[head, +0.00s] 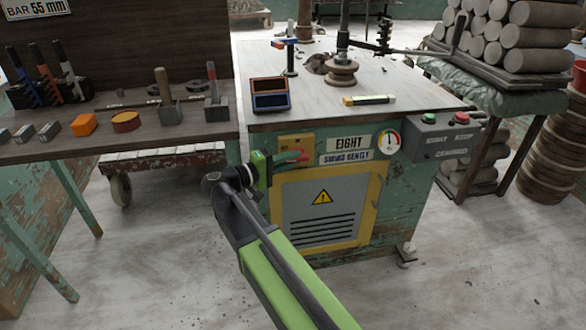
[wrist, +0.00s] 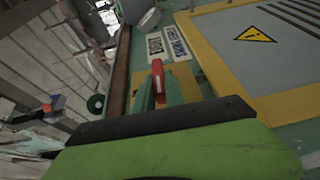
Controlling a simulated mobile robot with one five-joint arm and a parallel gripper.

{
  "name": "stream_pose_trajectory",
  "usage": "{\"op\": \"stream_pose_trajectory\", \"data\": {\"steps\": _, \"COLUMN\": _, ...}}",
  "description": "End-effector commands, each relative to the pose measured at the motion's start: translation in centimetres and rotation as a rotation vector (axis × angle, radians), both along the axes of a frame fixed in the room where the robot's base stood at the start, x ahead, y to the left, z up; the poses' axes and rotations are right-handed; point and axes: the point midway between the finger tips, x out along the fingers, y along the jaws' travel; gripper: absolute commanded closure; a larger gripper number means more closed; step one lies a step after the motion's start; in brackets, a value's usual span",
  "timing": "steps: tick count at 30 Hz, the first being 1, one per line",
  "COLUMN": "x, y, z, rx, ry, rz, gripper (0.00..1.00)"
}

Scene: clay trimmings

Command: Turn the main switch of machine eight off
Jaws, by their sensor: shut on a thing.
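Machine eight (head: 405,185) is a worn green cabinet with an "EIGHT" label (head: 348,143) on its front. Its main switch has a red handle (head: 303,155) on a yellow plate (head: 296,141), left of the label. My gripper (head: 288,158) is at the plate, shut on the red handle. In the wrist view, the red handle (wrist: 158,72) shows between the greenish fingers of my gripper (wrist: 160,90), with the yellow plate behind. The handle seems to lie sideways, towards the labels. My fingers hide much of it.
A gauge (head: 388,140) and a grey box with green and red buttons (head: 440,134) are right of the label. A yellow-framed warning panel (head: 322,197) is below. A wooden table (head: 190,148) with tools stands left. Stacked clay rolls (head: 540,38) are at right.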

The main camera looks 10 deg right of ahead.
Motion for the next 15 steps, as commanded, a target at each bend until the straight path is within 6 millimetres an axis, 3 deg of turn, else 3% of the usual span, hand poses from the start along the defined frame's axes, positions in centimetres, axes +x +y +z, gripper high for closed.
{"op": "stream_pose_trajectory", "data": {"steps": 15, "x": -0.19, "y": -0.15, "z": -0.19, "rx": -0.051, "ry": 0.002, "rz": -0.008, "gripper": 1.00}}
